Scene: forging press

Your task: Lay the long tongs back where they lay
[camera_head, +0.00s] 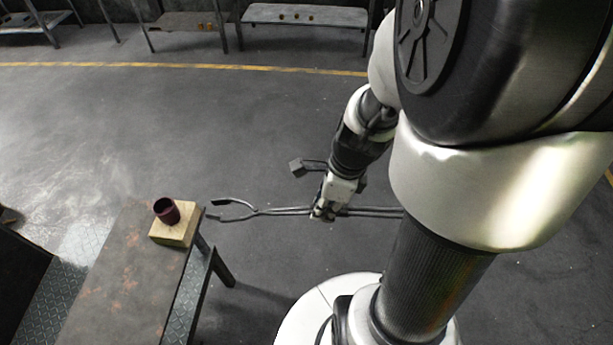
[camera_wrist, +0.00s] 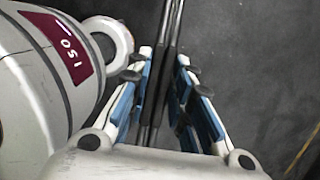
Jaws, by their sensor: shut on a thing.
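The long tongs (camera_head: 280,210) are dark metal and lie level across the head view, held in the air over the floor. Their open curved jaws point left, and their ends at right pass behind my arm. My gripper (camera_head: 322,210) is shut on the tongs, around the middle of their length. In the wrist view the two tong handles (camera_wrist: 158,100) run between the blue-padded fingers of my gripper (camera_wrist: 166,85). The tongs' jaws are not in the wrist view.
A rusty metal table (camera_head: 130,275) stands at lower left. A wooden block (camera_head: 174,236) on its corner carries a dark red cup (camera_head: 166,210), close to the tongs' jaws. Grey benches (camera_head: 305,15) stand at the back beyond a yellow floor line (camera_head: 190,66). The floor between is clear.

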